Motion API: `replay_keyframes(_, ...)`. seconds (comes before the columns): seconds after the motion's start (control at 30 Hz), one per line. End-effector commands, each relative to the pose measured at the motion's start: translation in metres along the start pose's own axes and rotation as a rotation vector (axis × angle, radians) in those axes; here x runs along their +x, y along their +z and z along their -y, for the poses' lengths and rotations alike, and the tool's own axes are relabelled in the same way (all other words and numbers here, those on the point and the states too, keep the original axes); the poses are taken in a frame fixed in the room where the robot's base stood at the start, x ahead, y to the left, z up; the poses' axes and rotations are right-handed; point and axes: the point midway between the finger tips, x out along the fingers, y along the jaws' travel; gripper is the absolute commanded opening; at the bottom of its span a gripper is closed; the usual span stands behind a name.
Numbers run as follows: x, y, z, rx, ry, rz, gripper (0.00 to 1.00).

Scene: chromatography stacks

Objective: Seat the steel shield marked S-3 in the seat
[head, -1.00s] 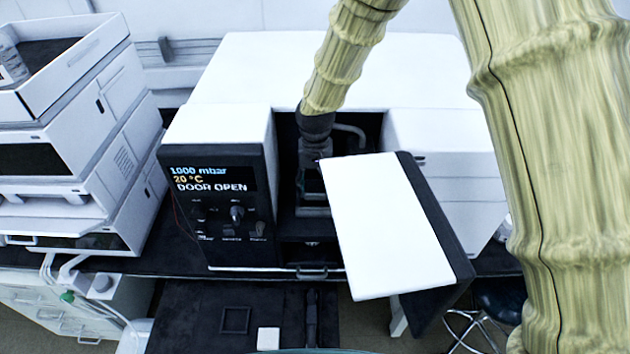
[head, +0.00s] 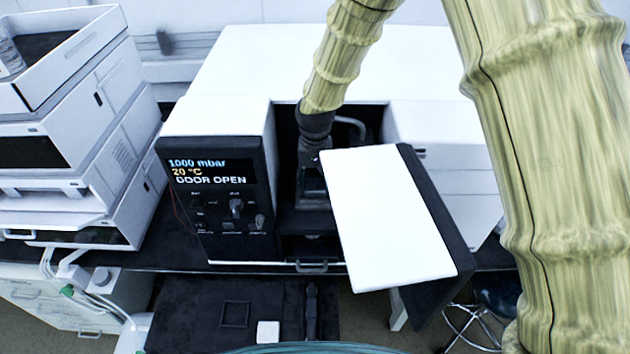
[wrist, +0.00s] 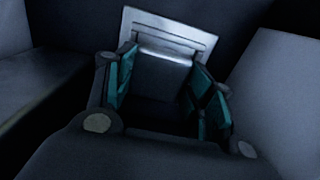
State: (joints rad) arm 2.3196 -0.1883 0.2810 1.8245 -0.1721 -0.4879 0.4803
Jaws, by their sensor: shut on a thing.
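My gripper (head: 312,190) is inside the open chamber of the white instrument (head: 290,65), partly hidden by the open door. In the wrist view, my gripper (wrist: 165,92) has its two teal pads on either side of a grey plate (wrist: 158,78) with a bright upper edge, likely the steel shield. It is shut on that plate. A silvery rectangular frame (wrist: 205,42) lies just beyond the plate and may be the seat. I cannot tell whether plate and frame touch. No S-3 mark is readable.
The open door (head: 390,220) stands out at the chamber's right. The control panel (head: 215,200) at its left reads DOOR OPEN. Stacked white units (head: 75,150) stand further left. A dark surface in front carries a square outline (head: 235,314) and a small white block (head: 268,331).

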Motion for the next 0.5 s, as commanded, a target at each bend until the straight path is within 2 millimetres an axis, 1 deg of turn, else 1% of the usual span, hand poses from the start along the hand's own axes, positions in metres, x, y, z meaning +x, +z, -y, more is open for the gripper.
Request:
replay_keyframes(0.4,0.0048,-0.0001,0.0,0.0,0.0,0.0,0.23)
replay_keyframes(0.43,0.0044,-0.0002,0.0,0.0,0.0,0.0,0.59)
replay_keyframes(0.5,0.0043,-0.0002,0.0,0.0,0.0,0.0,0.71)
